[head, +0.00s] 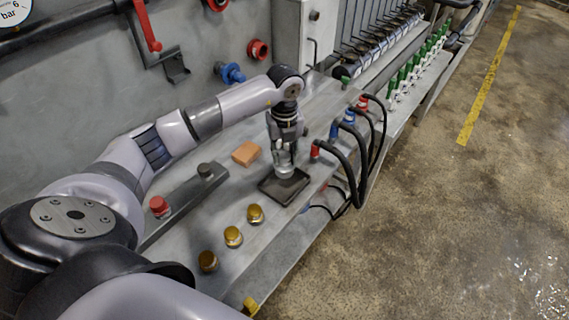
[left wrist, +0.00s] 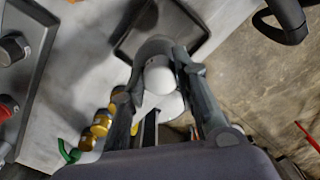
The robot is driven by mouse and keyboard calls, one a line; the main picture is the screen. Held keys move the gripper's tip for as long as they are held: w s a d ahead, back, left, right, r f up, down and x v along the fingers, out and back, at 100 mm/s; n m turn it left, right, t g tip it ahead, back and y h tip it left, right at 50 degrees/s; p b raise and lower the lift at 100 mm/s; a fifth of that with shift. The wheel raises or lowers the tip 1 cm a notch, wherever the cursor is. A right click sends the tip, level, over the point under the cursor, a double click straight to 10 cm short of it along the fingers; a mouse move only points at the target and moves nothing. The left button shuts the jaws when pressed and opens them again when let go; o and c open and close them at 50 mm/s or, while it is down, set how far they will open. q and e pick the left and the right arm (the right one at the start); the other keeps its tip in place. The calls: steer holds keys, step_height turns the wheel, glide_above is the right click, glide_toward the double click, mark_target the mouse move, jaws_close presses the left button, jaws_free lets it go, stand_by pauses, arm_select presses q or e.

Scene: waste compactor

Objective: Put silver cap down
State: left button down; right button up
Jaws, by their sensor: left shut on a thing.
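The silver cap (head: 284,171) is pale and rounded, held at the lower end of my left gripper (head: 285,158) in the head view. It is at the dark square tray (head: 270,189) on the grey bench; I cannot tell whether it touches the tray. In the left wrist view the cap (left wrist: 160,76) sits between the two fingers of my left gripper (left wrist: 166,62), which is shut on it. The dark tray (left wrist: 128,42) lies beyond the fingertips there. The fingers hide part of the cap. My right gripper is not in view.
Several gold caps, one here (head: 255,213), stand in front of the tray. An orange block (head: 246,152) lies behind it, left of the gripper. A panel with a red button (head: 158,206) is at left. Black hoses (head: 355,165) with red and blue fittings curve close at right.

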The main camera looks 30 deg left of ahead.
mark_target(285, 168)
arm_select(q)
step_height(285, 168, down, 5)
steer(key=shift+r+p, duration=0.1)
steer(key=shift+p, duration=0.45)
steer(key=shift+f, duration=0.35)
steer(key=shift+f, duration=0.2)
steer(key=c, duration=1.3)
jaws_free()
